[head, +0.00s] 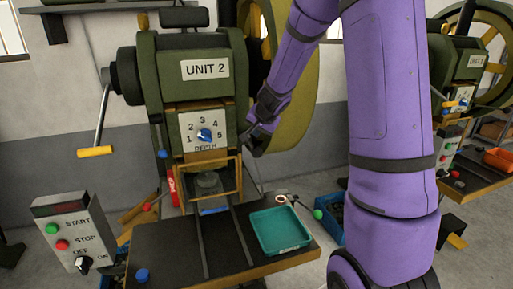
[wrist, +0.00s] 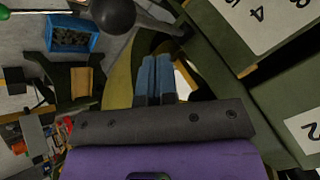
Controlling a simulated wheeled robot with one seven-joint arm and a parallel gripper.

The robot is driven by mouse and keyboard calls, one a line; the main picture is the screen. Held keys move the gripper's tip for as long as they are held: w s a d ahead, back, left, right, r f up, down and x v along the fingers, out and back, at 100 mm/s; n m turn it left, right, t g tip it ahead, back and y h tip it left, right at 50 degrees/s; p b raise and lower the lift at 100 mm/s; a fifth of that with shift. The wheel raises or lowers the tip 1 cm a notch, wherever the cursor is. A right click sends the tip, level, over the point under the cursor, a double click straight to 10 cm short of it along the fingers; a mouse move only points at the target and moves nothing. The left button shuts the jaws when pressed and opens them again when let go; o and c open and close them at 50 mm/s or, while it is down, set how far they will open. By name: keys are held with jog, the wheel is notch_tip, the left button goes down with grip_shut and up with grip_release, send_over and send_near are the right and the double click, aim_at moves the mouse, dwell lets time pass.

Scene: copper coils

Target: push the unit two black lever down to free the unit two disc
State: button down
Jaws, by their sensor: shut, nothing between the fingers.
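The green unit two machine (head: 204,69) stands left of my arm in the head view, with its label and depth dial. In the wrist view, a black ball-ended lever (wrist: 113,15) sticks out from the machine's side, ahead and to the left of my fingertips. My gripper (wrist: 157,62) is shut and empty, apart from the ball. In the head view my gripper (head: 250,143) is beside the machine's right side, near the dial; the lever is hard to tell from my dark fingers there. A grey round part, possibly the disc (head: 207,182), sits in the yellow-framed opening.
A teal tray (head: 280,231) lies on the dark table (head: 155,250) below. A green-knobbed lever (head: 318,214) juts out right of the tray. A control box (head: 70,232) stands at left. A yellow-handled crank (head: 95,152) hangs on the machine's left. A blue bin (wrist: 73,33) is on the floor.

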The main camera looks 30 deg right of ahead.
aim_at(259, 148)
jog(key=shift+s+f, duration=0.15)
jog(key=shift+f, duration=0.5)
jog(key=shift+f, duration=0.2)
dwell(1.8)
jog(key=shift+s+f, duration=0.1)
jog(key=shift+f, duration=0.2)
jog(key=shift+s+a+f, duration=0.1)
jog(key=shift+s+f, duration=0.1)
jog(key=shift+f, duration=0.9)
jog(key=shift+s+a+f, duration=0.1)
jog(key=shift+s+f, duration=0.05)
jog(key=shift+f, duration=0.95)
dwell(2.8)
